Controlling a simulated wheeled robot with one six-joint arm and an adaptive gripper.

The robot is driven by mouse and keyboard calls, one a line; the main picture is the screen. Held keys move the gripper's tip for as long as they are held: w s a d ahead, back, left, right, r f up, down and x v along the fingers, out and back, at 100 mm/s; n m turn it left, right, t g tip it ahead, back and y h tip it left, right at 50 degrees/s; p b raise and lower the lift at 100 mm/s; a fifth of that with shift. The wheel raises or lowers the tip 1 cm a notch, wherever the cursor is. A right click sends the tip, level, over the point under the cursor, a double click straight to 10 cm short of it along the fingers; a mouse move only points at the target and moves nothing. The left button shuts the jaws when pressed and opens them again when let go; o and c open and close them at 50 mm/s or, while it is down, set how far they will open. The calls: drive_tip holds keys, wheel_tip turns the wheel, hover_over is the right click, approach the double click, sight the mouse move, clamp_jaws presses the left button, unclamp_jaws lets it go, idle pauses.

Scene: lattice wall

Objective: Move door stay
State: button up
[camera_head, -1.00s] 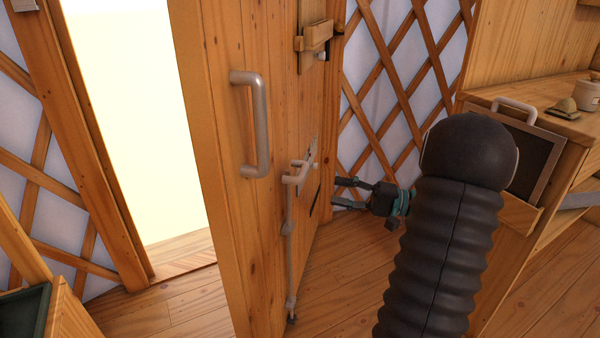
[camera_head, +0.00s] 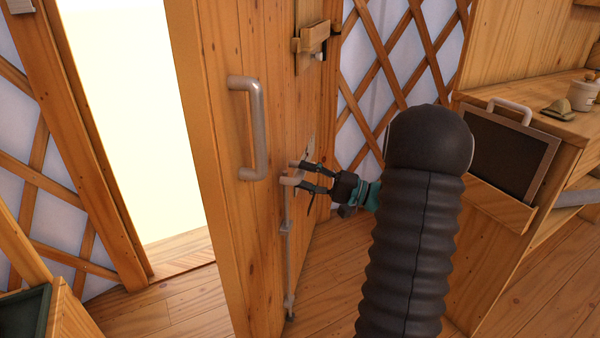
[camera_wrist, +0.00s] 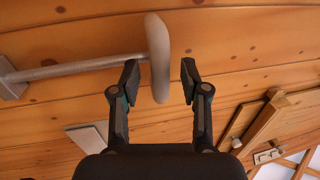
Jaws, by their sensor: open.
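The door stay (camera_head: 288,245) is a thin grey metal rod standing upright along the lower part of the wooden door's face, its foot near the floor. Its short pale handle (camera_head: 290,181) is at the top. In the wrist view the handle (camera_wrist: 158,58) crosses the end of the rod (camera_wrist: 80,68) and lies between my fingertips, with gaps visible on both sides. My gripper (camera_head: 304,175) is open around the handle and reaches in from the right; it also shows in the wrist view (camera_wrist: 160,80). The fingers partly hide the handle in the head view.
The wooden door (camera_head: 225,220) stands open, with a bright doorway to its left. A grey pull handle (camera_head: 258,130) and a wooden latch (camera_head: 312,40) are higher on the door. A wooden cabinet (camera_head: 480,250) stands at the right. Floor is clear by the stay's foot.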

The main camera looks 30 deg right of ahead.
drive_tip(key=shift+x, duration=0.95)
clamp_jaws()
drive_tip(key=shift+f+b, duration=1.8)
drive_tip(key=shift+f, duration=0.25)
unclamp_jaws()
